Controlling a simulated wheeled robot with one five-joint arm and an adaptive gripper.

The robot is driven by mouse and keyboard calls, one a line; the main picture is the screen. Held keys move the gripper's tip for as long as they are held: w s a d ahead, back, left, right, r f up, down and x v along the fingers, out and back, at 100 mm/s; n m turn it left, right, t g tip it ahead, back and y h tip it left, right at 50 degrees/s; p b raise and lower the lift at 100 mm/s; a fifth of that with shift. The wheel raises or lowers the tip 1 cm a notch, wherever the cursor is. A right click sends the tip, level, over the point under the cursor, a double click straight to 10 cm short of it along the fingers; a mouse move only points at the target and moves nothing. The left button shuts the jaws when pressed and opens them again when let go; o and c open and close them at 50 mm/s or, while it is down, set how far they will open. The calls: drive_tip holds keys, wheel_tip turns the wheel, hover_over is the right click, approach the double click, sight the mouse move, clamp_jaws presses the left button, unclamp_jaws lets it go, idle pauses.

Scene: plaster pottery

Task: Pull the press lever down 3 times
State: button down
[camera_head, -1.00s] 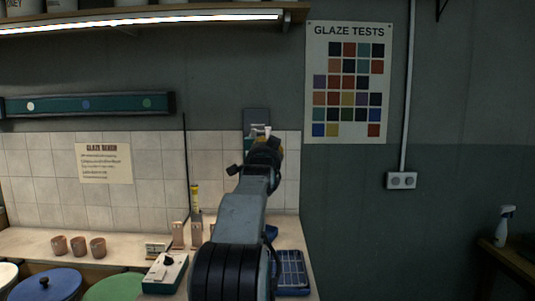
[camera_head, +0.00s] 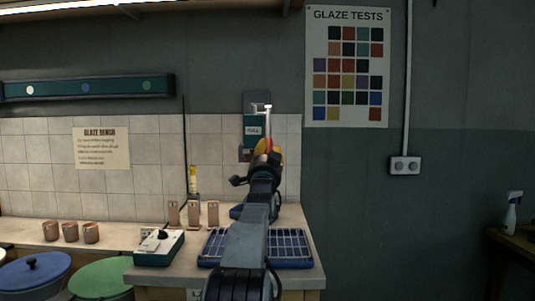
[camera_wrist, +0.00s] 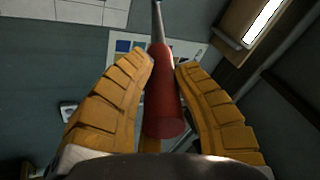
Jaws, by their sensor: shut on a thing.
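The press (camera_head: 256,131) stands at the back of the bench against the tiles, with a teal head and a white label. Its lever has a pale metal bar at the top and a thin rod, ending in a red handle (camera_wrist: 163,100). In the head view the rod points down from the top bar, and most of the handle is hidden. My gripper (camera_wrist: 163,66) is shut on the red handle, with a yellow ribbed finger on each side of it. My arm hides the lower part of the press in the head view.
A blue grid rack (camera_head: 292,249) lies under my arm on the bench. A green-and-white device (camera_head: 159,248), upright tan test tiles (camera_head: 193,214) and small clay cups (camera_head: 70,232) stand to its left. Lidded buckets (camera_head: 36,272) are at front left.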

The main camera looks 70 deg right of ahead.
drive_tip(key=d+f+h+b, duration=0.1)
drive_tip(key=d+f+b, duration=0.2)
drive_tip(key=f, duration=0.3)
drive_tip(key=shift+w+d+f+h, duration=0.25)
drive_tip(key=shift+w+f+h, duration=0.1)
drive_tip(key=shift+f+h, duration=0.05)
drive_tip(key=c, duration=1.2)
unclamp_jaws()
drive_tip(key=shift+s, duration=0.1)
drive_tip(key=shift+c, duration=0.2)
drive_tip(key=o, duration=0.3)
drive_tip(key=shift+r, duration=0.2)
drive_tip(key=shift+a, duration=0.1)
